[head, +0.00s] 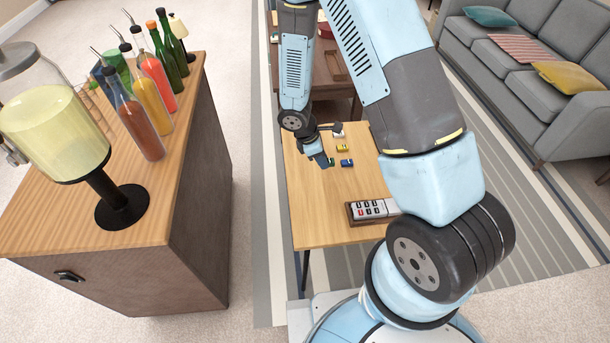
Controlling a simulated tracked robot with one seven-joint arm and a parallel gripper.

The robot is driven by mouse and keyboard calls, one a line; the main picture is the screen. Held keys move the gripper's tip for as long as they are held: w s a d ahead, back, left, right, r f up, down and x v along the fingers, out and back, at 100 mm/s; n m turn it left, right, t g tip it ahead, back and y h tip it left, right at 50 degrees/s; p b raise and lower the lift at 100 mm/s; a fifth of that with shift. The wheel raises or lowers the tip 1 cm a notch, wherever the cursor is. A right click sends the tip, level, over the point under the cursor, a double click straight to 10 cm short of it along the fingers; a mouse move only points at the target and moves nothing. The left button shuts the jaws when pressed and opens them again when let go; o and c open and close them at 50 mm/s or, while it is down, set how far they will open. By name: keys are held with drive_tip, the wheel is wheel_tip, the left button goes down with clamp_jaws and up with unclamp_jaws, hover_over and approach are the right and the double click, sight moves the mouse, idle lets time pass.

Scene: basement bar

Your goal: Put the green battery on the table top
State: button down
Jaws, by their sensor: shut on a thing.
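My gripper (327,162) is over the left part of the wooden table top (318,215), fingers pointing down. It is shut on a small green item, which looks like the green battery (331,161), at its fingertips. The fingers hide part of it. I cannot tell whether the battery touches the table top or is held just above it.
Close to the gripper are a small blue item (347,162), a yellow one (342,148) and a white one (338,135). The front left table top is bare. A bar cabinet (200,190) with bottles stands left, a grey sofa (520,85) right.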

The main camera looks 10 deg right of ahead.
drive_tip(key=w+a+f, duration=0.4)
drive_tip(key=w+a, duration=0.1)
drive_tip(key=w, duration=0.3)
hover_over(301, 165)
drive_tip(key=a, duration=0.1)
wheel_tip(301, 165, down, 6)
drive_tip(key=shift+s+a+r, duration=0.1)
drive_tip(key=shift+a+r, duration=0.05)
drive_tip(key=shift+a+f, duration=0.1)
drive_tip(key=shift+f, duration=1.6)
drive_tip(key=c, duration=0.9)
unclamp_jaws()
